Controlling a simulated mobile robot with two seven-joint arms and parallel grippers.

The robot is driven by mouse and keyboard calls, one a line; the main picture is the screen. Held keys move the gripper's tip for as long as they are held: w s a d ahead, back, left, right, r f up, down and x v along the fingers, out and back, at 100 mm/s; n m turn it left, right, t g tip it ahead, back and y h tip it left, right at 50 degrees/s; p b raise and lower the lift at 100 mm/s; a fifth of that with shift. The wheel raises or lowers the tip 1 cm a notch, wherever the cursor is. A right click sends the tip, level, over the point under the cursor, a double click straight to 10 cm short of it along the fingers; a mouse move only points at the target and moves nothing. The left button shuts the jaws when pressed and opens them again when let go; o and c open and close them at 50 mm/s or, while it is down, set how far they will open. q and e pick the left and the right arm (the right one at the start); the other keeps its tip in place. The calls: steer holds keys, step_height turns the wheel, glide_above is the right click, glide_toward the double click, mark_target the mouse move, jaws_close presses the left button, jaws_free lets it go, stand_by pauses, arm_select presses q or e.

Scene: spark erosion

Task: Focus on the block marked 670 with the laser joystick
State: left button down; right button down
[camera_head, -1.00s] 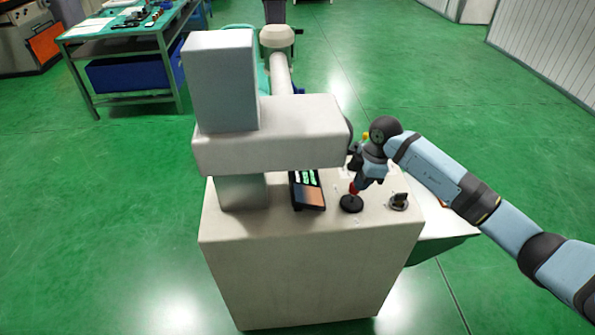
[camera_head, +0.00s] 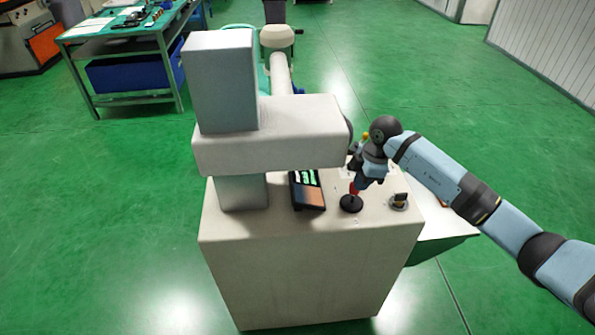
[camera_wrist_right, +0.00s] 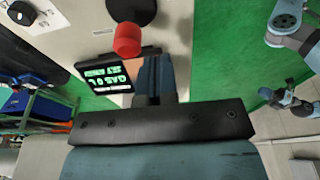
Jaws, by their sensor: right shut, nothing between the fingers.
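The laser joystick has a red knob (camera_head: 353,188) and a round black base (camera_head: 351,204) on top of the pale machine (camera_head: 310,265). My right gripper (camera_head: 359,178) is shut and empty, right at the joystick's knob. In the right wrist view the red knob (camera_wrist_right: 127,40) shows just beyond the fingers (camera_wrist_right: 160,80); I cannot tell whether they touch. A small black screen (camera_head: 308,190) stands left of the joystick. In the right wrist view the screen (camera_wrist_right: 108,75) shows bright green marked blocks, upside down; I cannot read 670 surely. My left gripper is not in view.
The machine's thick grey arm and head (camera_head: 270,135) overhang the screen on the left. A small black knob (camera_head: 399,200) sits right of the joystick. A workbench (camera_head: 115,27) stands far left. Green floor around the machine is open.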

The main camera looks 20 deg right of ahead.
steer(key=shift+f, duration=0.15)
steer(key=shift+f+b, duration=0.7)
steer(key=shift+f, duration=1.2)
steer(key=shift+w, duration=0.35)
